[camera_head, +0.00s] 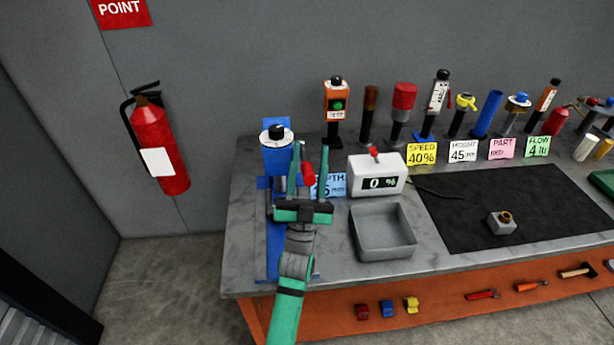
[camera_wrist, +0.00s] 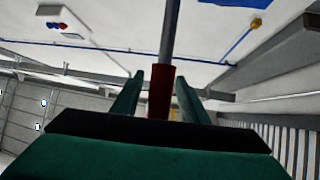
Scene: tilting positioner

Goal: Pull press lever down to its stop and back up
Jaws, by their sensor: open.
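The blue press (camera_head: 276,150) stands at the left end of the bench, with a black knob on top. Its lever has a red grip (camera_head: 308,173), which shows just right of the press in the head view. My gripper (camera_head: 309,160) is open in front of the press, its green fingers pointing up on either side of the red grip in the picture. In the wrist view the red grip (camera_wrist: 161,92) and its grey rod (camera_wrist: 170,30) stand between the two fingers (camera_wrist: 160,95), with gaps on both sides. My gripper hides part of the press's lower body.
A white display box (camera_head: 377,175) reading 0 % and a grey tray (camera_head: 382,232) stand right of my gripper. A note card (camera_head: 331,185) is partly hidden behind it. Several tools stand along the back.

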